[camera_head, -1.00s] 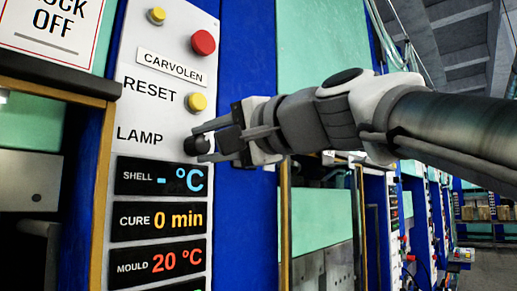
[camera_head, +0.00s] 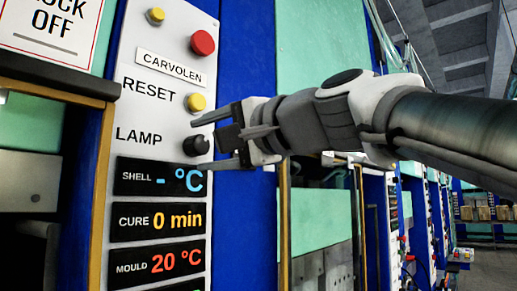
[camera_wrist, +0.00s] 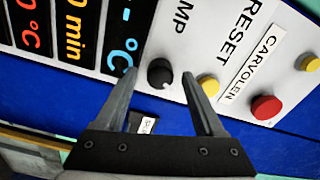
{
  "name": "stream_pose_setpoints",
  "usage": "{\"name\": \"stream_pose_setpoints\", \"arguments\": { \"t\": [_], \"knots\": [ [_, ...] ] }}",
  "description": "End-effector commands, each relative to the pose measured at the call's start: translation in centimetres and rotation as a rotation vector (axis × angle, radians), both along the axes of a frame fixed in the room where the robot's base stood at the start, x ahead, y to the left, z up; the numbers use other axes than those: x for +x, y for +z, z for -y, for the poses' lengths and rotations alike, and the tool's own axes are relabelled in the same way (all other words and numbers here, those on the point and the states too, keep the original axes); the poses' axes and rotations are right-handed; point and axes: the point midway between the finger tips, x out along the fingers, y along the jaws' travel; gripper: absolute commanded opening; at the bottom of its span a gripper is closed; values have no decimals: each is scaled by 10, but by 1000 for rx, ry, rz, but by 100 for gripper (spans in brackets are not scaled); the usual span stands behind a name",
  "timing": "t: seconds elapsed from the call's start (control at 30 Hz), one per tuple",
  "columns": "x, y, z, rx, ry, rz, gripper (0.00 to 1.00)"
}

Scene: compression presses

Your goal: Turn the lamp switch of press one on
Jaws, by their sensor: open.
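The lamp switch (camera_head: 196,146) is a round black knob beside the word LAMP on the white press panel (camera_head: 140,75). In the wrist view the knob (camera_wrist: 160,73) sits between the two fingers, with a small white mark on its lower right edge. My gripper (camera_head: 193,144) is open around the knob, one finger above and one below. The wrist view shows the gripper (camera_wrist: 163,85) with a gap on both sides of the knob. No finger appears to touch it.
Above the knob are a yellow RESET button (camera_head: 196,103), a red button (camera_head: 203,42) and another yellow button (camera_head: 156,15). Below it are the SHELL (camera_head: 160,180), CURE (camera_head: 158,221) and MOULD (camera_head: 157,262) displays. A blue post (camera_head: 243,225) stands right of the panel.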

Motion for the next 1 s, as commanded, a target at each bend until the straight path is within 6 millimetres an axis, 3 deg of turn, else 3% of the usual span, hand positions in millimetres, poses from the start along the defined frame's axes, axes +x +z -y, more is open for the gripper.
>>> {"name": "stream_pose_setpoints", "arguments": {
  "t": [0.23,0.7,1.0],
  "knots": [
    [-14,-1,17,1,-1,3,71],
    [-87,-1,101,2,-1,3,71],
    [-111,0,130,1,0,1,71]
  ]
}}
